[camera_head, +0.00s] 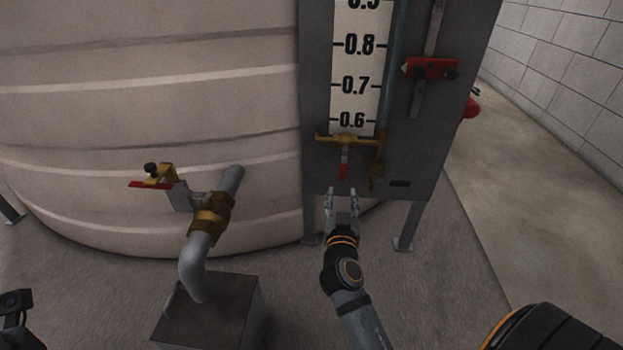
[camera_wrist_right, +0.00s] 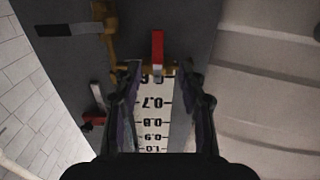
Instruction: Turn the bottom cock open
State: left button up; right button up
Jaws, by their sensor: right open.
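The bottom cock (camera_head: 349,139) is a brass fitting at the foot of the level gauge, with a red-tipped lever (camera_head: 344,171) pointing down. My right gripper (camera_head: 343,193) is open and empty just below and in front of the lever, fingers pointing up towards it. In the right wrist view, which is upside down, the red lever (camera_wrist_right: 157,46) appears between and beyond the two open fingers (camera_wrist_right: 160,78), with no contact visible. A dark part at the lower left edge of the head view may be my left gripper (camera_head: 15,305); its jaws cannot be made out.
The gauge's scale (camera_head: 361,60) is on a grey panel (camera_head: 318,80) in front of a large cream tank (camera_head: 150,100). A red-handled fitting (camera_head: 431,69) is on the panel's right. A brass valve (camera_head: 211,214) on a pipe stands left. Floor (camera_head: 500,240) at right is clear.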

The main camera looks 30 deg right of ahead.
aim_at(343, 174)
jog(key=b+x, duration=0.2)
jog(key=x, duration=0.8)
jog(key=shift+w+d+r, duration=0.1)
jog(key=shift+d, duration=0.25)
grip_shut()
